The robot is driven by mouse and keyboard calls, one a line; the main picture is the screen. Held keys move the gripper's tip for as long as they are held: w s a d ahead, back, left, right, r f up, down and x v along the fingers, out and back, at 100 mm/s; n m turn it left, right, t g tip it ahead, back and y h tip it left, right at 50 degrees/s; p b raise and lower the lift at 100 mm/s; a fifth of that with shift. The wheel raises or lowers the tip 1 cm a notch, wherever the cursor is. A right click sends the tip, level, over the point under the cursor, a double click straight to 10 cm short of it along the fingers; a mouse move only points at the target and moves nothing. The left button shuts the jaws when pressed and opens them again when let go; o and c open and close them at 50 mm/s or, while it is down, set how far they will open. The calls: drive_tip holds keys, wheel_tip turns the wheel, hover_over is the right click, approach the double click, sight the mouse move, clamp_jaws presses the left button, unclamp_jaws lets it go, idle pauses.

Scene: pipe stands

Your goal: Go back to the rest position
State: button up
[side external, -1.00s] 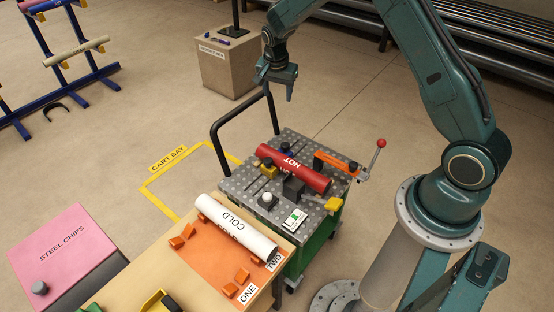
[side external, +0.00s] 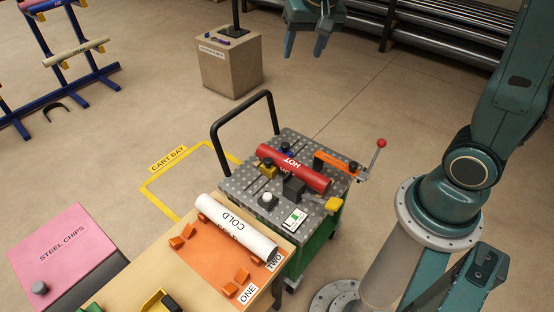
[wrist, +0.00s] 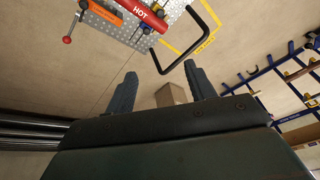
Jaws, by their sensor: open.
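My gripper (side external: 305,45) is open and empty, raised at the top of the side view, above the floor and clear of the cart. In the wrist view its two dark fingers (wrist: 160,90) are spread with nothing between them. A red pipe marked HOT (side external: 294,168) lies on the perforated top of the green cart (side external: 238,182). It also shows at the top of the wrist view (wrist: 143,11). A white pipe marked COLD (side external: 236,226) lies over the orange board (side external: 205,262) on the wooden table.
An orange clamp with a red-knobbed lever (side external: 380,144) juts from the cart. The cart's black handle (side external: 240,120) stands up. A box-like pedestal (side external: 228,68) with a dark post stands behind. A blue rack (side external: 60,85) is at left, a pink STEEL CHIPS bin (side external: 62,245) at front left.

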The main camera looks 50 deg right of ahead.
drive_tip(key=s+a+r+n+t, duration=0.1)
drive_tip(key=s+a+n, duration=0.1)
drive_tip(key=s, duration=0.8)
drive_tip(key=s+a+r+n+t+y, duration=0.1)
drive_tip(key=s+n, duration=0.4)
drive_tip(key=s, duration=0.5)
drive_tip(key=shift+a+r, duration=0.65)
drive_tip(key=shift+a, duration=0.7)
